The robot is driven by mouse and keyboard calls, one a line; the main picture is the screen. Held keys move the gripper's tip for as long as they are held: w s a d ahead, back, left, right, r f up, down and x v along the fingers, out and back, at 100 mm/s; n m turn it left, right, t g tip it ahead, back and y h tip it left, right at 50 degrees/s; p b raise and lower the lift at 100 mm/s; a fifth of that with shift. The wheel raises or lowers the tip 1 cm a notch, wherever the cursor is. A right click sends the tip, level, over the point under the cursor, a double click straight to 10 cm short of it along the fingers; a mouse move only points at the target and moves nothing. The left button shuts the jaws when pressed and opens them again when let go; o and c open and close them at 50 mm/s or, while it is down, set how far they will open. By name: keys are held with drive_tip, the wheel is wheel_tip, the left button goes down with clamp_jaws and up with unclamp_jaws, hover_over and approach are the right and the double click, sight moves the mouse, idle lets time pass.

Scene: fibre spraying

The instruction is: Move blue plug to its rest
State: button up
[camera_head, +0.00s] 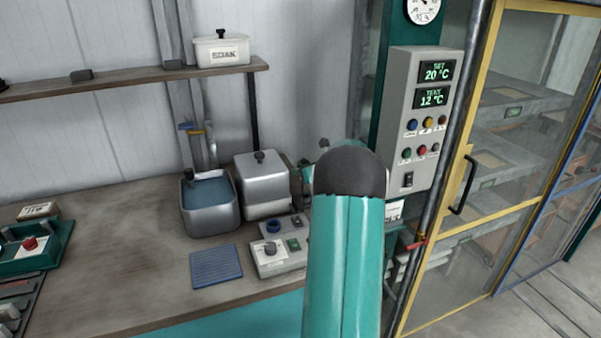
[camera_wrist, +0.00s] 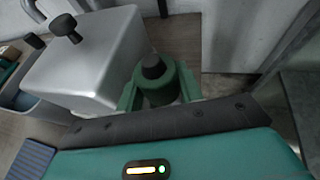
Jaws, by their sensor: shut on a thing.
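My gripper (camera_wrist: 158,88) shows in the wrist view with its green fingers closed around a dark, short, round piece with a blackish knob-like top (camera_wrist: 153,66). No blue shows on this piece, so I cannot tell whether it is the blue plug. In the head view my arm hides most of the gripper. A blue ribbed mat (camera_head: 216,266) lies at the bench front.
A metal tub of bluish liquid (camera_head: 209,216) and a lidded metal box (camera_head: 262,188) stand on the bench, the box close to my gripper. A grey knob box (camera_head: 279,258) is in front. A control panel (camera_head: 412,120) and a yellow-framed cabinet (camera_head: 480,218) stand at right. The bench's left middle is clear.

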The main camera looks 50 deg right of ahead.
drive_tip(key=shift+s+r, duration=0.1)
drive_tip(key=shift+r, duration=0.1)
drive_tip(key=shift+d+f, duration=0.2)
drive_tip(key=shift+f, duration=2.85)
drive_tip(key=shift+f, duration=1.55)
drive_tip(key=o, duration=1.1)
drive_tip(key=v, duration=1.3)
drive_tip(key=shift+s+a+r, duration=0.15)
drive_tip(key=shift+s+a, duration=0.1)
drive_tip(key=shift+s, duration=0.05)
